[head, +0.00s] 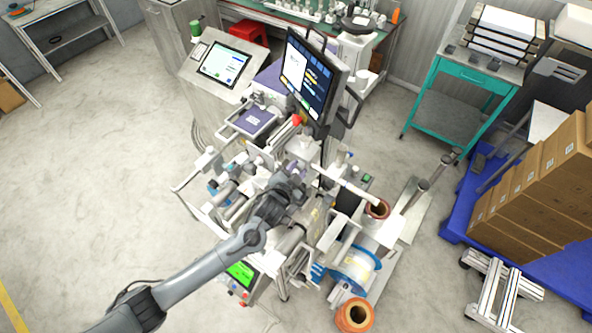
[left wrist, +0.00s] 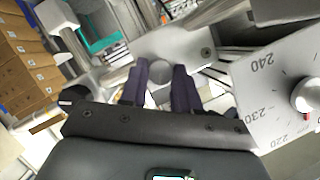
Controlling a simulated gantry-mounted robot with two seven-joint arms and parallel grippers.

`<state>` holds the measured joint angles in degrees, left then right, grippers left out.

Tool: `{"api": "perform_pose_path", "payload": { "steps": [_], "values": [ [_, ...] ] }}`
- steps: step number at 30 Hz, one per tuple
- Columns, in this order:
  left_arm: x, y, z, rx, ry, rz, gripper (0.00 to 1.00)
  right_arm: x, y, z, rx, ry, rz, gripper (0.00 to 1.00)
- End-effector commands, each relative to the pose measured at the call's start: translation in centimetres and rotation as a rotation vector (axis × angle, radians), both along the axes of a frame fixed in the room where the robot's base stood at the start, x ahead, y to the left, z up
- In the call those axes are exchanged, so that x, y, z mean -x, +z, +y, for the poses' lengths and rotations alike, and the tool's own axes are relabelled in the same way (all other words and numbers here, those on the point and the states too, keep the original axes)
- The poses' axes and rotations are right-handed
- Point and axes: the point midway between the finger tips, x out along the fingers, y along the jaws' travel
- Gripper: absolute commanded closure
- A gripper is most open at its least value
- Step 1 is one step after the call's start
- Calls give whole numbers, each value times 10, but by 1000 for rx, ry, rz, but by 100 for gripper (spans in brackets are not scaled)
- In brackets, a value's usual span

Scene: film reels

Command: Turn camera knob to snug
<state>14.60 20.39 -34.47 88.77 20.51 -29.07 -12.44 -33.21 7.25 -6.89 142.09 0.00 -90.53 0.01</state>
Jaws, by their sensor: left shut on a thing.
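In the left wrist view, a pale grey round knob (left wrist: 160,71) sits between the two dark fingers of my left gripper (left wrist: 160,88). The fingers are shut on its sides. In the head view my left gripper (head: 291,190) reaches in from the lower left, down into the middle of the machine (head: 245,185). There the arm and wrist hide the knob and the fingertips. How tight the knob is cannot be seen. My right gripper is not in either view.
In the wrist view a scale plate (left wrist: 285,85) with a white knob (left wrist: 306,96) stands close to the right. In the head view a monitor (head: 306,75) rises behind the gripper. A film reel (head: 355,267) lies at the machine's lower right. The floor at left is clear.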

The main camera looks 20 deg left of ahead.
Motion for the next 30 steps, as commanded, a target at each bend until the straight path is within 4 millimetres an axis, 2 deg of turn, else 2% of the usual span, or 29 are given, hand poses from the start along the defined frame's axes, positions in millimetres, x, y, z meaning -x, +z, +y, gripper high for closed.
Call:
{"api": "perform_pose_path", "payload": {
  "steps": [12, 27, 28, 30],
  "values": [
    [0, -1, -1, -188, 0, -47, 99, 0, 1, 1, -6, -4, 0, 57],
    [0, -1, -1, -210, -1, -53, 99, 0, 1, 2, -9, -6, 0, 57],
    [0, -1, -1, -210, -1, -53, 66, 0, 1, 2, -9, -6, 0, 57],
    [0, -1, -1, -210, -1, -53, 55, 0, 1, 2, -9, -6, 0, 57]
  ]
}}
